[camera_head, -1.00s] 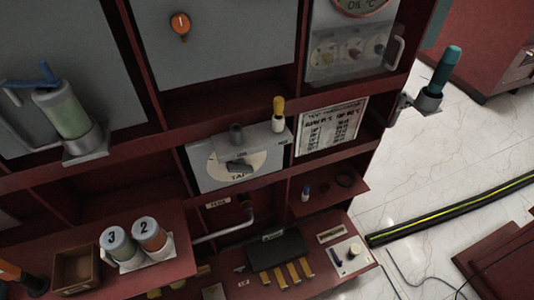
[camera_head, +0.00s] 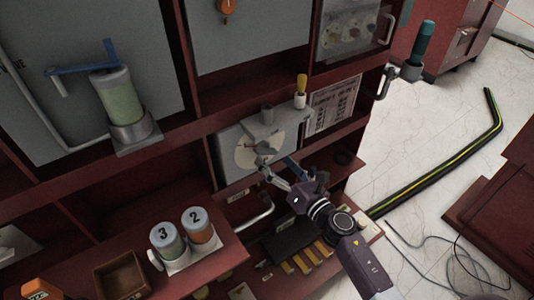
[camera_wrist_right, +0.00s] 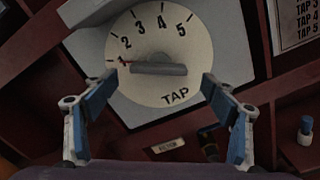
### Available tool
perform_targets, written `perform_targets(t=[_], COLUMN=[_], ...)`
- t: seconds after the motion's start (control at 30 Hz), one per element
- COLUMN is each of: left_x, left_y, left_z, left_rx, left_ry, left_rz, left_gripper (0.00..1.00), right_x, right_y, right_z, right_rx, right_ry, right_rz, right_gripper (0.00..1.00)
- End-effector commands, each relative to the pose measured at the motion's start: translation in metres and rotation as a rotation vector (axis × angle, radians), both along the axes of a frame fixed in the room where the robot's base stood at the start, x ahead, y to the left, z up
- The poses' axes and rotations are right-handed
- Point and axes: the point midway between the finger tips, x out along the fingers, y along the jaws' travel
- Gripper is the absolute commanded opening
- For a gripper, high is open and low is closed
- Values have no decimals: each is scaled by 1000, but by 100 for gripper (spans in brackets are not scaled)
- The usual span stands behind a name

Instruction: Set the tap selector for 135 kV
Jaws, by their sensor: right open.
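The tap selector is a grey box with a pale round dial (camera_head: 246,153) in the head view. In the right wrist view the dial (camera_wrist_right: 176,35) shows numbers 1 to 5 and the word TAP. Its grey bar knob (camera_wrist_right: 158,69) lies nearly level, its left end by a red mark at 1. My right gripper (camera_head: 277,168) is open in front of the dial. In the right wrist view its blue-padded fingers (camera_wrist_right: 155,85) stand on either side of the knob, apart from it. A tap chart (camera_head: 333,104) hangs right of the selector; its voltages are unreadable. My left gripper is not in view.
A yellow-handled part (camera_head: 301,91) stands at the selector's top right. Jars marked 3 (camera_head: 166,240) and 2 (camera_head: 197,226) stand on the lower left shelf beside an open box (camera_head: 122,277). A black hose (camera_head: 450,170) lies on the pale floor at right.

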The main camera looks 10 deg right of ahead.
Motion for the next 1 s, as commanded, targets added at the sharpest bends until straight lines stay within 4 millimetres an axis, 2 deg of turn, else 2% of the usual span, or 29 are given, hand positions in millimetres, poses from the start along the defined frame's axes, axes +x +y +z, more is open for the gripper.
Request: perform_targets(t=[0.1,0.3,0.67,1.0], left_x=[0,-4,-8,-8], left_y=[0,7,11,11], left_z=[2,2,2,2], left_rx=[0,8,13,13], left_ry=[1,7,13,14], left_rz=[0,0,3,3], left_gripper=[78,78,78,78], right_x=[19,38,42,42], right_y=[8,16,18,18], right_z=[1,0,-1,-1], right_rx=[4,5,5,5], right_ry=[0,3,4,4], right_rz=[0,-1,0,0], right_gripper=[78,78,77,40])
